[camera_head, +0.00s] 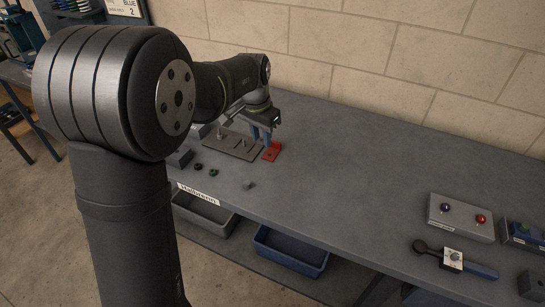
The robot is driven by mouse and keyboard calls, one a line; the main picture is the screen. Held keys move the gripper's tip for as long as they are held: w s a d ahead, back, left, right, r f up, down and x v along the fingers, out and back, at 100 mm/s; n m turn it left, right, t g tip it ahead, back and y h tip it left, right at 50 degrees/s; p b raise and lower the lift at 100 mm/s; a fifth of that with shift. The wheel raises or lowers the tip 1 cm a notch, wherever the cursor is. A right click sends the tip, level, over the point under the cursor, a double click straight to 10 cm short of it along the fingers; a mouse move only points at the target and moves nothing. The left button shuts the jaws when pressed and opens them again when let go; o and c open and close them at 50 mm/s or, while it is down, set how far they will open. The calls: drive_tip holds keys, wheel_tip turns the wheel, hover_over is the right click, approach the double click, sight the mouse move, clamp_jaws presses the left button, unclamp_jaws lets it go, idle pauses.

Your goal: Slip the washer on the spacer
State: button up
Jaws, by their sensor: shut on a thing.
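My gripper (262,135), with blue fingers, is low over the back of the bench, at the right end of a grey plate (240,147) and beside a small red plate (271,152). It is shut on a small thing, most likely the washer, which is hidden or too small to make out. Upright pegs (221,132) stand on the grey plate; I cannot tell which one is the spacer, or whether the held thing touches one.
A black ring-like part (198,166), a green one (213,172) and a small grey block (249,185) lie in front of the plate. A button box (460,217) and a dark-handled tool (450,258) are at the right. The bench's middle (350,180) is clear.

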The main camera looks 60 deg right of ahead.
drive_tip(key=w+d+f, duration=0.1)
drive_tip(key=w+d, duration=0.1)
drive_tip(key=w, duration=0.5)
drive_tip(key=w+d+f, duration=0.1)
drive_tip(key=w+d, duration=0.2)
drive_tip(key=w, duration=0.4)
drive_tip(key=w+d+f, duration=0.2)
drive_tip(key=w+d, duration=0.1)
drive_tip(key=w, duration=0.4)
drive_tip(key=shift+w, duration=0.2)
drive_tip(key=shift+w+f, duration=0.1)
drive_tip(key=shift+f, duration=1.5)
drive_tip(key=shift+f, duration=0.2)
drive_tip(key=shift+f, duration=1.65)
drive_tip(key=shift+r, duration=0.1)
drive_tip(key=shift+r, duration=1.6)
drive_tip(key=shift+f, duration=0.1)
